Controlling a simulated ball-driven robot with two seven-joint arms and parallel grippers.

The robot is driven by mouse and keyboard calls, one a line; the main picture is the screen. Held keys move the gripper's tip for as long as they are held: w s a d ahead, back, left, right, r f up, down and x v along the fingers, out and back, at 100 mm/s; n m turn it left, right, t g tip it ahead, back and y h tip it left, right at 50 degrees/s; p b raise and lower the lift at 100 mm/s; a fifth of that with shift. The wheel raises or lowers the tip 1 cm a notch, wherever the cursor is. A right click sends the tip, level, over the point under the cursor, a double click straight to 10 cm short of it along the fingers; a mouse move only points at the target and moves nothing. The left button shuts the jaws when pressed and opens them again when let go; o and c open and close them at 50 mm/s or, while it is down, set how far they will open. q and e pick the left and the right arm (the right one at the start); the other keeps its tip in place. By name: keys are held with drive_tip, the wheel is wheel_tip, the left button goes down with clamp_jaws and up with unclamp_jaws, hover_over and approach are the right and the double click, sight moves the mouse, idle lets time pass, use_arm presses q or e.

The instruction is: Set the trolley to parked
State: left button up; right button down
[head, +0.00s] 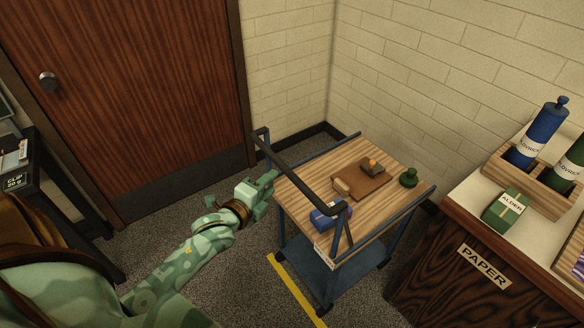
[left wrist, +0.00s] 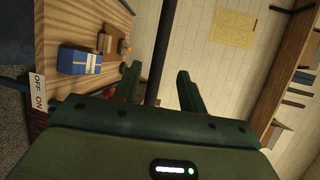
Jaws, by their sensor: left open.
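The trolley (head: 335,150) has a wooden top, a blue frame and a lower blue shelf (head: 345,268). Its dark handle bar (head: 300,170) runs along the near left side. My left gripper (head: 268,186) is open beside the bar. In the left wrist view, the bar (left wrist: 163,45) appears in the gap between my open fingers (left wrist: 158,78), apart from both; I cannot tell how deep it sits. A white label (left wrist: 38,92) reading OFF and ON is on the trolley's edge. My right gripper is not in view.
On the trolley lie a blue box (head: 325,216), a brown board (head: 362,182) and a green knob-like object (head: 408,178). A yellow floor line (head: 296,290) runs beside it. A PAPER cabinet (head: 450,250) stands right, a door (head: 120,90) at the back left.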

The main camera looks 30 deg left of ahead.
sight(287, 169)
use_arm(q)
drive_tip(key=w, duration=0.3)
drive_tip(key=w+f+b, duration=0.1)
drive_tip(key=w, duration=0.2)
drive_tip(key=w+f+b, duration=0.1)
drive_tip(key=w, duration=0.2)
drive_tip(key=shift+w+a, duration=0.1)
drive_tip(key=shift+a, duration=0.05)
drive_tip(key=shift+w, duration=0.6)
clamp_jaws()
